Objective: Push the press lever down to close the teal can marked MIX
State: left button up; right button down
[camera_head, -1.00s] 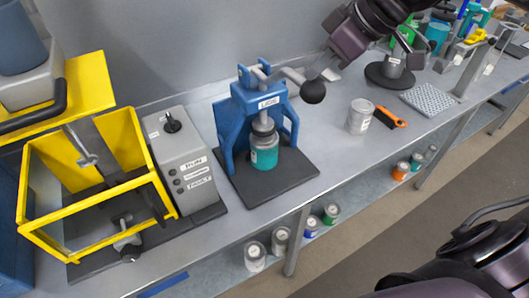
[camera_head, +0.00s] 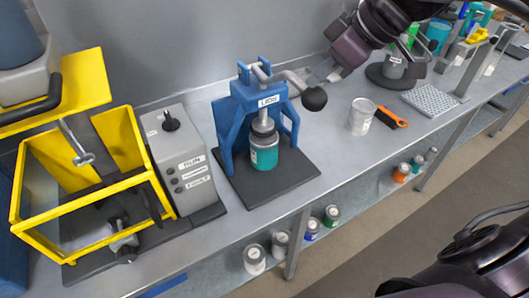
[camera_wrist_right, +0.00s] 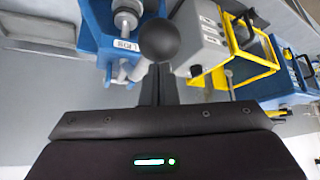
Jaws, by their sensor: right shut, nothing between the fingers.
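The blue press (camera_head: 240,115), labelled LIDS, stands on a black base plate. Its lever ends in a black ball knob (camera_head: 315,99) sticking out to the right. The teal can (camera_head: 264,155) stands upright under the press's grey plunger; its label is too small to read. My right gripper (camera_head: 318,79) is shut and empty, just above and behind the knob. In the right wrist view the knob (camera_wrist_right: 160,40) is straight ahead of the fingers (camera_wrist_right: 157,85); I cannot tell whether they touch. My left gripper is not in view.
A grey control box (camera_head: 180,160) and a yellow guard frame (camera_head: 75,205) stand left of the press. Several small cans sit on the shelf below. The bench between press and pale can is clear.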

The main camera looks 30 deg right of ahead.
aim_at(321, 91)
jog(key=shift+s+f, duration=0.1)
jog(key=shift+f, duration=0.35)
jog(key=shift+f+b, duration=0.1)
jog(key=shift+b, duration=0.25)
jog(key=shift+s+f+b, duration=0.15)
jog(key=shift+f+b, duration=0.6)
jog(key=shift+f, duration=0.35)
jog(key=shift+f+b, duration=0.75)
jog(key=shift+f, duration=0.1)
jog(key=shift+s+f, duration=0.1)
jog(key=shift+f, duration=0.15)
jog(key=shift+f+b, duration=0.7)
jog(key=shift+f, duration=0.2)
